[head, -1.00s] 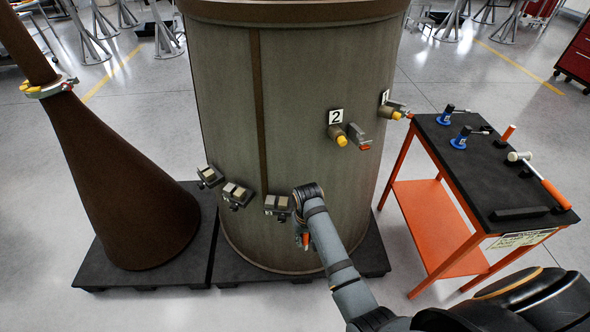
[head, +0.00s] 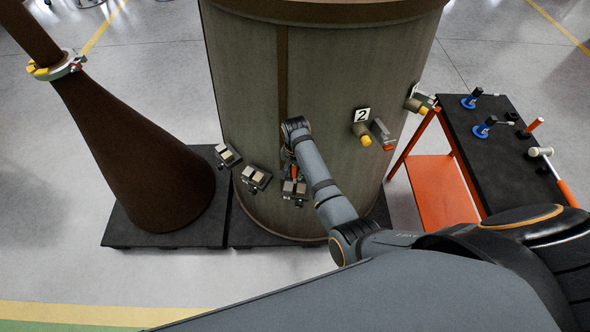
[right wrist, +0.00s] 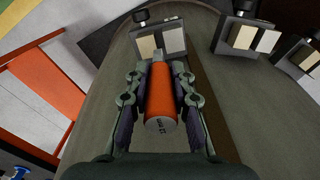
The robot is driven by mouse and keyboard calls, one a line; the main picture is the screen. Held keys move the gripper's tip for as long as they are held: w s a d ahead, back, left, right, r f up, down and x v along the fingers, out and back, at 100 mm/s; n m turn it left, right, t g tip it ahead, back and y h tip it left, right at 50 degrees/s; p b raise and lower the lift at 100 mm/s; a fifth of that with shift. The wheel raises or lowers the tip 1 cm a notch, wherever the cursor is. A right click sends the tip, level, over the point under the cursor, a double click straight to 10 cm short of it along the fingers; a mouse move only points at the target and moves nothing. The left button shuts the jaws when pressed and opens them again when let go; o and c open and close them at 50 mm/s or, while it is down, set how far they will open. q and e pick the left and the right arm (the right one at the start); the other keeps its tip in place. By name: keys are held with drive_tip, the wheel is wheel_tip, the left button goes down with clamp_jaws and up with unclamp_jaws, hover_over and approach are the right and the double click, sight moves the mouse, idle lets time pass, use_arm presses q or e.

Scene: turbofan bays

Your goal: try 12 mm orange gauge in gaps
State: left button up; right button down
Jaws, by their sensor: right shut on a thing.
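My right gripper (right wrist: 160,100) is shut on the orange gauge (right wrist: 162,95), which has dark marking on its near end, probably 12. The gauge's thin grey tip points at the nearest gap block (right wrist: 146,47), with two pale pads. I cannot tell whether the tip touches it or is inside its gap. In the head view my right gripper (head: 290,160) and the gauge (head: 294,172) are just above the rightmost gap block (head: 300,190). Two more gap blocks, a middle one (head: 256,178) and a left one (head: 228,155), sit on the drum. My left gripper is not in view.
The large grey-green drum (head: 245,80) stands on a dark pallet. A brown cone (head: 150,170) stands to its left. Fittings with yellow knobs and a "2" sign (head: 361,115) stick out at right. A black-topped orange cart (head: 470,140) with tools stands right of the drum.

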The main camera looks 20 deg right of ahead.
sight(295, 179)
drive_tip(key=shift+w+f+b, duration=0.15)
drive_tip(key=shift+f+b, duration=0.15)
drive_tip(key=shift+f, duration=0.3)
drive_tip(key=shift+w+f+b, duration=0.15)
drive_tip(key=shift+f+b, duration=0.1)
drive_tip(key=shift+f, duration=0.55)
drive_tip(key=shift+s+f+b, duration=0.1)
drive_tip(key=shift+f+b, duration=0.15)
drive_tip(key=shift+b, duration=0.05)
drive_tip(key=shift+f+b, duration=0.35)
drive_tip(key=shift+f, duration=0.5)
drive_tip(key=shift+f+b, duration=0.3)
drive_tip(key=shift+b, duration=0.05)
drive_tip(key=shift+r, duration=0.15)
drive_tip(key=shift+r+p, duration=0.1)
drive_tip(key=shift+p, duration=0.2)
use_arm(q)
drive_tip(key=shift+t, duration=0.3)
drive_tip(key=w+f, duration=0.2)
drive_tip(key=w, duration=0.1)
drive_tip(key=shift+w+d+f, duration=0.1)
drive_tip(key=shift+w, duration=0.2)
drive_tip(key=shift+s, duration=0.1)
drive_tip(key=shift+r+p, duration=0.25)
drive_tip(key=shift+p, duration=0.25)
